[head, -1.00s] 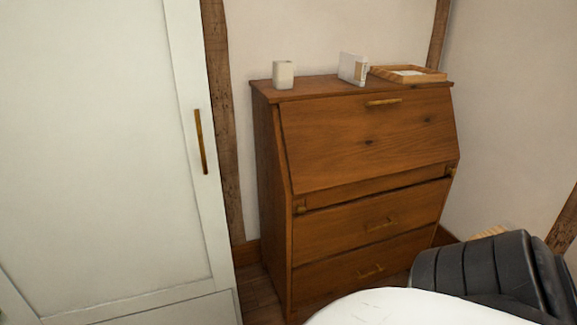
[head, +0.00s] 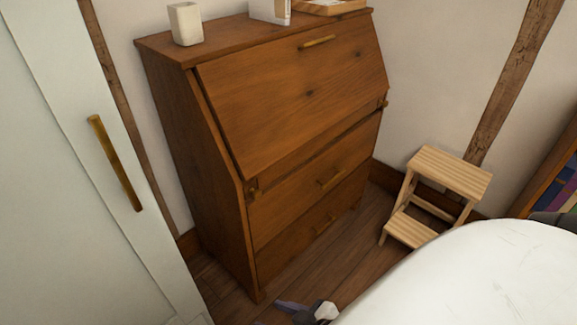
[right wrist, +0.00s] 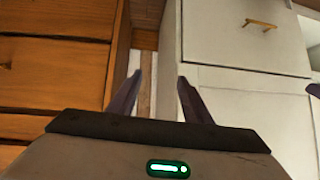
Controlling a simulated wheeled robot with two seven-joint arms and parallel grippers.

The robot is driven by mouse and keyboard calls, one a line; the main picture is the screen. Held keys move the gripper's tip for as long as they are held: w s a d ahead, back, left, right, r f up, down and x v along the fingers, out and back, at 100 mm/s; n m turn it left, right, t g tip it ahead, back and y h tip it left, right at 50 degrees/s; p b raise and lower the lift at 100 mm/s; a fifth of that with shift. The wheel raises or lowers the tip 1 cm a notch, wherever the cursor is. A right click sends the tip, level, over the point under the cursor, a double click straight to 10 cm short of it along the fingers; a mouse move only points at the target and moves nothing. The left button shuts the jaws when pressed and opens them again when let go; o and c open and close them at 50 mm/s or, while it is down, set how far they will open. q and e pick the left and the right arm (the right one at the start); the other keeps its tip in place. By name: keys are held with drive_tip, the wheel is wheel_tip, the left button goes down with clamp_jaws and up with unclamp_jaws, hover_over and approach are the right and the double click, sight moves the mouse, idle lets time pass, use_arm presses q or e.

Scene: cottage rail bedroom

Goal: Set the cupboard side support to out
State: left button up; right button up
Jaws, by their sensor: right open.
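The cupboard is a brown wooden bureau (head: 290,95) with a closed sloping flap. Its left side support (head: 252,188) shows as a small knobbed end beside the top drawer and looks flush with the front. The right side support (head: 383,104) shows at the far front edge. My right gripper (head: 278,312) is low at the bottom edge of the head view, in front of the bureau and apart from it. In the right wrist view its fingers (right wrist: 157,90) are spread and empty. A dark tip at that view's right edge may be my left gripper (right wrist: 313,89).
A white wardrobe (head: 60,170) with a brass handle (head: 115,165) stands left of the bureau. A wooden step stool (head: 450,172) stands to the right. A cup (head: 185,22) and other items sit on top. Floor before the drawers is clear.

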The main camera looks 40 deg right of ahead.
drive_tip(key=w+d+r+m+t+h+b, duration=0.15)
drive_tip(key=w+d+t+b, duration=0.25)
drive_tip(key=w+d, duration=0.6)
drive_tip(key=m+t+b, duration=0.2)
drive_tip(key=t+b, duration=0.1)
drive_tip(key=t, duration=0.1)
approach(258, 195)
drive_tip(key=shift+n+y, duration=0.25)
drive_tip(key=w+b, duration=0.1)
drive_tip(key=w, duration=0.6)
drive_tip(key=shift+w, duration=0.6)
drive_tip(key=shift+a, duration=0.1)
clamp_jaws()
